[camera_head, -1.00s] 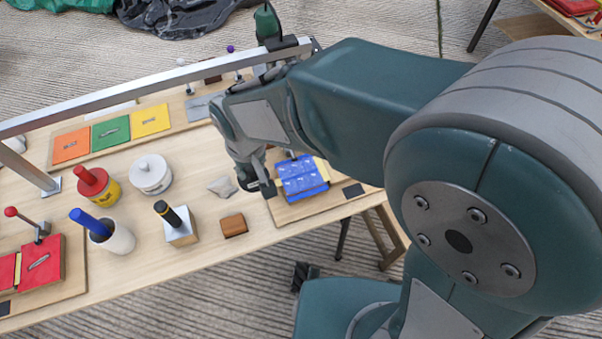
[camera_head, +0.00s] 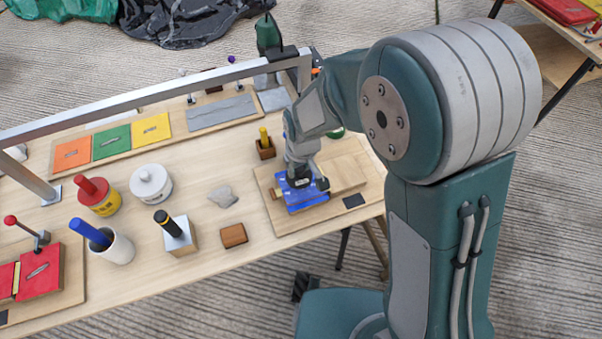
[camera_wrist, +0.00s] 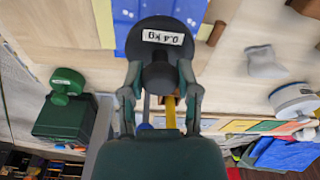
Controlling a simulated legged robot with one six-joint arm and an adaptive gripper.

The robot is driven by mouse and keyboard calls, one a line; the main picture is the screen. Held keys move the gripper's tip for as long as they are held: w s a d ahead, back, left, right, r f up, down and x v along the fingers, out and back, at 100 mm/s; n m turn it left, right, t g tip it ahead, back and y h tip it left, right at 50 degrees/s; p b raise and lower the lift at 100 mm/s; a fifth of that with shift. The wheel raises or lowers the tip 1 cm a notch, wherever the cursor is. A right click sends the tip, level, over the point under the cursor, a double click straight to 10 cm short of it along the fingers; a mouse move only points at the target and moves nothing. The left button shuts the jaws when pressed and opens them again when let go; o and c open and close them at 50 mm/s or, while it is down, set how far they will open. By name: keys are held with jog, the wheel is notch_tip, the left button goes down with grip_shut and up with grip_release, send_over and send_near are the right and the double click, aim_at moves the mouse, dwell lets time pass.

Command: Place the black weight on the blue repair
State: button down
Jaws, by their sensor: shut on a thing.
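The black weight (camera_wrist: 160,52), labelled 0.4 kg, is held by its narrow top between the two fingers of my gripper (camera_wrist: 160,88) in the wrist view. The blue repair (camera_head: 309,200) lies on a wooden board toward the right end of the table. In the head view my gripper (camera_head: 300,176) is right over it. The blue repair also shows around the weight in the wrist view (camera_wrist: 124,22). I cannot tell whether the weight's underside touches the blue surface; it is hidden.
The wooden board (camera_head: 350,205) carries a dark patch at its front. A grey stone (camera_head: 223,196), a brown block (camera_head: 234,235) and a white lidded pot (camera_head: 151,184) stand to the left. A small block with a yellow peg (camera_head: 265,149) is behind. A metal rail (camera_head: 150,92) spans above the table.

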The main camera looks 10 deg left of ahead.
aim_at(301, 175)
jog(key=shift+w+d+f, duration=0.1)
jog(key=shift+w+f, duration=0.05)
jog(key=shift+f, duration=0.8)
jog(key=shift+w+d+f, duration=0.1)
jog(key=shift+f, duration=0.85)
jog(key=shift+c, duration=1.7)
grip_release()
jog(key=r, duration=0.8)
jog(key=s+d+r, duration=0.1)
jog(key=r, duration=0.3)
